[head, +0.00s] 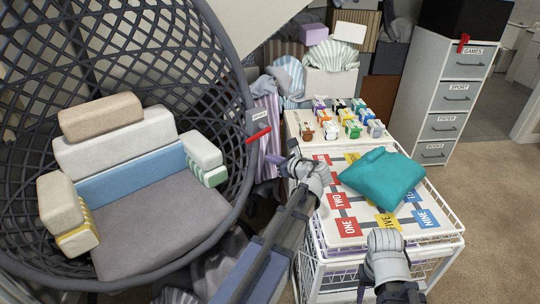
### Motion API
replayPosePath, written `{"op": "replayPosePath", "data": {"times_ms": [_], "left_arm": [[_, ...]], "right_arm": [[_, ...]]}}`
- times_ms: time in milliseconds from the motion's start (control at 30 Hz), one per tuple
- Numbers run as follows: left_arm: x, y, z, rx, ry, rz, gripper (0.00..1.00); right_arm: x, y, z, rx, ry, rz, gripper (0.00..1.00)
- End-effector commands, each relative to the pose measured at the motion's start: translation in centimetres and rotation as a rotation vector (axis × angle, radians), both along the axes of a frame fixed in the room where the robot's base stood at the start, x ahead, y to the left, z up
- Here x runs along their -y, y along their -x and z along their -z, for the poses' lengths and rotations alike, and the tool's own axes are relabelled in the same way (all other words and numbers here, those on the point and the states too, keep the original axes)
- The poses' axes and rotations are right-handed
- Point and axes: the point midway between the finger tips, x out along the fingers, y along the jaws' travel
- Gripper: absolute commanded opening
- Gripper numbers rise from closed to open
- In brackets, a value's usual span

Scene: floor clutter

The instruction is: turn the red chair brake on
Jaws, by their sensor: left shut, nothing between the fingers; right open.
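The red chair brake (258,134) is a short red lever on a grey labelled bracket (258,117) at the right rim of the round woven chair (215,40). The lever slants, its right end higher than its left. My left gripper (275,160) is shut and empty, just below and right of the lever, with its fingers pointing left. A small gap seems to separate them; contact cannot be told for sure. My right gripper (387,238) is open, over the front of the white wire cart and far from the brake.
The white wire cart (455,240) stands right of the chair with number cards and a teal cushion (382,178) on top. A board with several small coloured items (305,130) lies behind. A labelled drawer cabinet (440,95) stands at the back right. Carpet (500,180) is clear at right.

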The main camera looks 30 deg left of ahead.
Motion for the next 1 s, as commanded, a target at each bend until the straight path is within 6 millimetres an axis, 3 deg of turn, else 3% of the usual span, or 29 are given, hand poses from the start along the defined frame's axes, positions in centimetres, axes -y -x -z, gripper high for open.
{"op": "replayPosePath", "data": {"times_ms": [300,400,433,600,1000], "left_arm": [[-5.8,-3.0,2.6,-0.001,-0.001,-0.003,0.0],[-7.2,-3.6,2.6,-0.002,-0.002,0.0,0.0],[-7.0,-3.4,1.4,-0.001,-0.001,0.002,0.0],[-7.0,-3.1,-0.4,-0.002,-0.002,0.002,0.0],[-7.0,-2.9,-1.4,-0.002,-0.002,0.002,0.0]], "right_arm": [[0.0,0.0,2.6,0.0,0.0,0.0,0.5],[0.0,0.0,2.6,0.0,0.0,0.0,0.5],[0.0,0.0,1.4,0.0,0.0,0.0,0.5],[0.0,0.0,-0.4,0.0,0.0,0.0,0.5],[0.0,0.0,-1.3,0.0,0.0,0.0,0.5]]}}
